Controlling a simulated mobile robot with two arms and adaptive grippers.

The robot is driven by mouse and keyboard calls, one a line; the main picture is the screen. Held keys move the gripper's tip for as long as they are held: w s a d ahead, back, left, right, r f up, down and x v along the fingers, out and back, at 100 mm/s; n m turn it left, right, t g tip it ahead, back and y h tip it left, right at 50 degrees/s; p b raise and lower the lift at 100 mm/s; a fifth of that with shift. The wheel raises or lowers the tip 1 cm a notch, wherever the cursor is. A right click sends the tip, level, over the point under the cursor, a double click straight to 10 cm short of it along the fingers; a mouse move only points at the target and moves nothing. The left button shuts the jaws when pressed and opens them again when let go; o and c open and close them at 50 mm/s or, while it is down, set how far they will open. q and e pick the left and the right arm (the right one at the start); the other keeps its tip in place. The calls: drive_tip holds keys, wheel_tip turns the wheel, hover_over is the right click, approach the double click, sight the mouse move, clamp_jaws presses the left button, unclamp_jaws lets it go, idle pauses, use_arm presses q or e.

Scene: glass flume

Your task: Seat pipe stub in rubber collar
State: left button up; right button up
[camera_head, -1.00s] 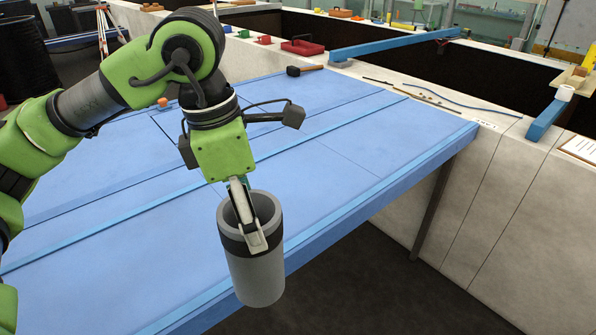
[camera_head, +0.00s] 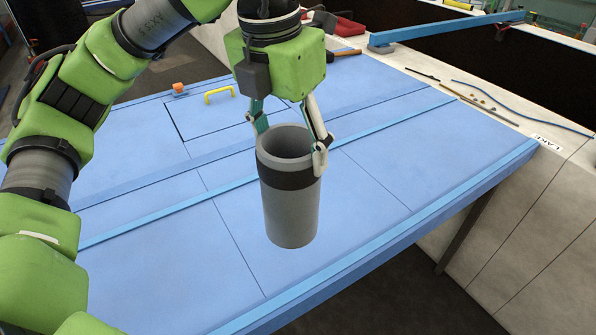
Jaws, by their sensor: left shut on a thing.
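The pipe stub (camera_head: 288,215) is a grey hollow cylinder with a dark band around its upper part. It is upright, its open end up, in front of the blue deck (camera_head: 400,190). My left gripper (camera_head: 289,143) points down and is shut on the stub near its rim, one finger at each side. I cannot tell if the stub's lower end touches the deck. I make out no separate rubber collar in this view. My right gripper is not in view.
Raised blue strips cross the deck. A yellow handle (camera_head: 220,95) and a small orange piece (camera_head: 180,90) are at the far left. A hammer (camera_head: 345,53), thin rods and a blue cable (camera_head: 520,106) lie farther back. The deck's right part is clear.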

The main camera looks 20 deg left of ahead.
use_arm(q)
drive_tip(key=w+a+f, duration=0.1)
drive_tip(key=w, duration=0.1)
drive_tip(key=w+a+f+p, duration=0.1)
drive_tip(key=w, duration=0.1)
drive_tip(key=w+a+f+p, duration=0.1)
drive_tip(key=w, duration=0.1)
drive_tip(key=shift+w+a+f, duration=0.25)
drive_tip(key=shift+w+f, duration=0.05)
drive_tip(key=shift+w, duration=0.1)
drive_tip(key=w+a+f+p, duration=0.2)
drive_tip(key=w+f+p, duration=0.2)
drive_tip(key=f, duration=0.4)
drive_tip(key=shift+f, duration=0.3)
drive_tip(key=shift+f, duration=0.15)
drive_tip(key=o, duration=1.8)
